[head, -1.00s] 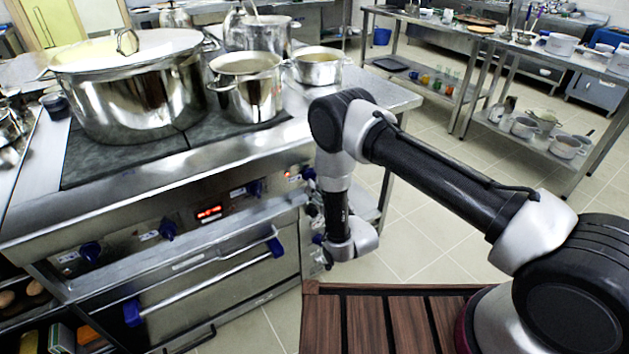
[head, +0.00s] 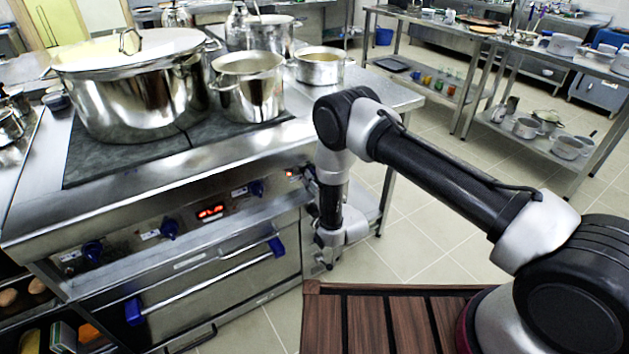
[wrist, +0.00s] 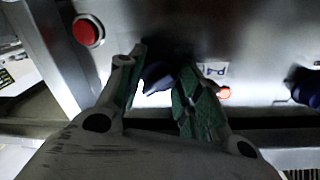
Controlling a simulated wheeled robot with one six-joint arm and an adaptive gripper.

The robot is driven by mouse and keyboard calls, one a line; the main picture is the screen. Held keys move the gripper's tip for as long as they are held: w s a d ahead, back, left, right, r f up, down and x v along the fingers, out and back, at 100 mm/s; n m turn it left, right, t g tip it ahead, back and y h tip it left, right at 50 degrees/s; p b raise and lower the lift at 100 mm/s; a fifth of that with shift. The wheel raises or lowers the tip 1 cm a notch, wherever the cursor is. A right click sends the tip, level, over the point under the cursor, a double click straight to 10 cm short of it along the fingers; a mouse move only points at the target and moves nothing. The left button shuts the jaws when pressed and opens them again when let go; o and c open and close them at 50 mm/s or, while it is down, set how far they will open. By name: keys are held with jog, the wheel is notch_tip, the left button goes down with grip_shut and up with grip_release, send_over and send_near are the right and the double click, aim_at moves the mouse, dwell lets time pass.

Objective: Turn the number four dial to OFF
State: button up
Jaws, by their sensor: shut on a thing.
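The number four dial (wrist: 160,78) is dark blue and sits between the green-padded fingers of my gripper (wrist: 163,64) in the wrist view. My gripper is shut on it, with one finger on each side. In the head view my wrist and gripper are at the right end of the stove's front panel (head: 215,205) and hide most of this dial. A small label (wrist: 214,70) and a lit red lamp (wrist: 224,93) are beside the dial. The dial's pointer and its exact angle cannot be read.
Other blue dials (head: 256,188) line the panel left of my gripper; one shows in the wrist view (wrist: 304,88). A red button (wrist: 88,30) is close by. A blue-ended oven handle (head: 210,266) runs below. Pots (head: 250,88) stand on the stove.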

jog(key=shift+n, duration=0.5)
jog(key=n, duration=0.4)
jog(key=shift+n, duration=0.4)
jog(key=n, duration=0.5)
jog(key=shift+d+f+y, duration=0.1)
jog(key=shift+y, duration=0.2)
jog(key=shift+n, duration=0.4)
jog(key=o, duration=1)
jog(key=shift+o, duration=0.2)
jog(key=v, duration=1.2)
jog(key=shift+f, duration=0.2)
